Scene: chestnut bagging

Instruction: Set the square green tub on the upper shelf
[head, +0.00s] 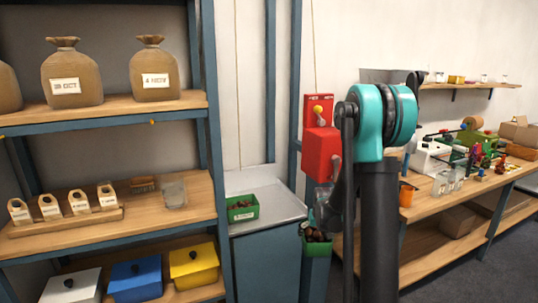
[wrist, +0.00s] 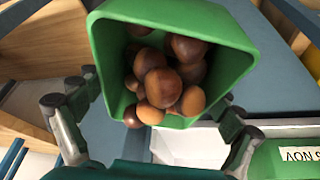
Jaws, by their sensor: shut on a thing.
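The square green tub (wrist: 228,40) is held by my gripper (wrist: 150,125), with a finger on each side of it. Its open top faces the wrist camera and shows several brown chestnuts inside. In the head view this tub (head: 306,248) is low, beside the grey counter and left of my arm; my gripper (head: 322,215) is partly hidden there. The upper shelf (head: 110,112) of the rack at left carries several tan sacks. The middle shelf (head: 195,195) lies below it.
Another green tub (head: 243,208), labelled and filled, stands on the grey counter (head: 275,212). The middle shelf holds small labelled bags and a clear container (head: 173,193). Lidded blue (head: 135,281) and yellow (head: 194,264) bins sit below. A red box (head: 321,153) hangs behind my arm.

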